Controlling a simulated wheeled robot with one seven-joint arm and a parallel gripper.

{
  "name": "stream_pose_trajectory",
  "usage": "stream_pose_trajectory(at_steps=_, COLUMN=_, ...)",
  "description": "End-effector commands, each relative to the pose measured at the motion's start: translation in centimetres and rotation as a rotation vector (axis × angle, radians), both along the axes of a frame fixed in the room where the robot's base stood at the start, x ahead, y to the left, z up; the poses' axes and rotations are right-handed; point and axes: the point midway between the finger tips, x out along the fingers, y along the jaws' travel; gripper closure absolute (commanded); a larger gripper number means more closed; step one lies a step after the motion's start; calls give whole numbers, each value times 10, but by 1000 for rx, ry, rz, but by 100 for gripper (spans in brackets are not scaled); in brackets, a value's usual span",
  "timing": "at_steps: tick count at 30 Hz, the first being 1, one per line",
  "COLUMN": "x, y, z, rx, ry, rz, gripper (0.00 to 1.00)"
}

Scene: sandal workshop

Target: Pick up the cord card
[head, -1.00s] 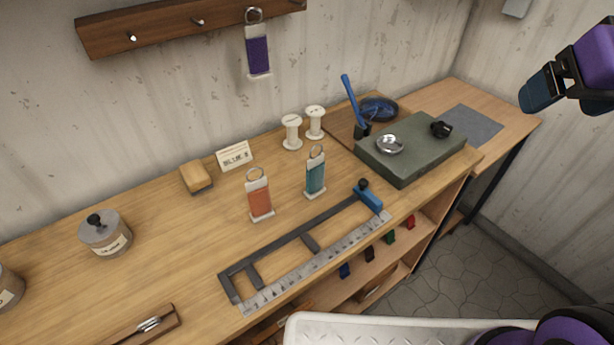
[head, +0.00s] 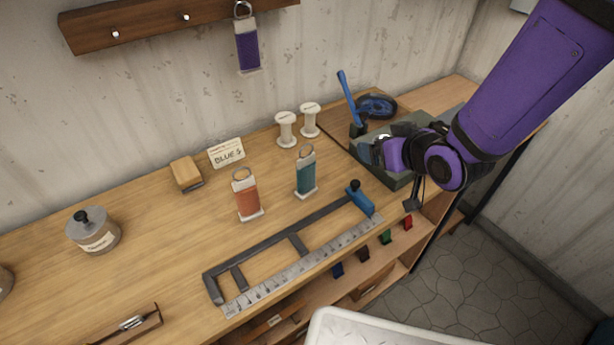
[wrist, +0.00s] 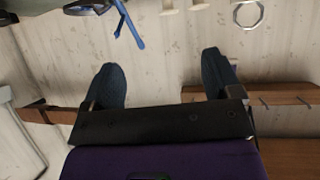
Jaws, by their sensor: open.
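Three cord cards with metal rings show in the head view. An orange card (head: 246,197) and a teal card (head: 306,175) stand upright on the bench. A purple card (head: 248,46) hangs from the wall rack. A small sign (head: 227,153) behind the standing cards reads "BLUE" and a mark I cannot read. My gripper (head: 384,140) is over the grey-green block, right of the teal card and apart from it. In the wrist view its two dark fingers are spread with nothing between them (wrist: 163,72). A metal ring (wrist: 247,13) shows at the top there.
Two white spools (head: 286,131) stand behind the teal card. A frame with a ruler (head: 300,271) lies along the front edge. A lidded jar (head: 94,231) and a tan block (head: 186,173) stand left.

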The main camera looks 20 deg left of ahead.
Motion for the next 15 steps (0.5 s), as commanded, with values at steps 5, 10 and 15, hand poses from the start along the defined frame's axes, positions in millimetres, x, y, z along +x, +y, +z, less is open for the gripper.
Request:
stream_pose_trajectory(at_steps=5, x=-28, y=42, z=-45, rx=53, ry=-44, rz=120, gripper=16)
stream_pose_trajectory(at_steps=10, x=-49, y=64, z=-68, rx=99, ry=-76, rz=194, gripper=16)
stream_pose_trajectory(at_steps=15, x=-57, y=74, z=-77, rx=123, ry=-91, rz=224, gripper=16)
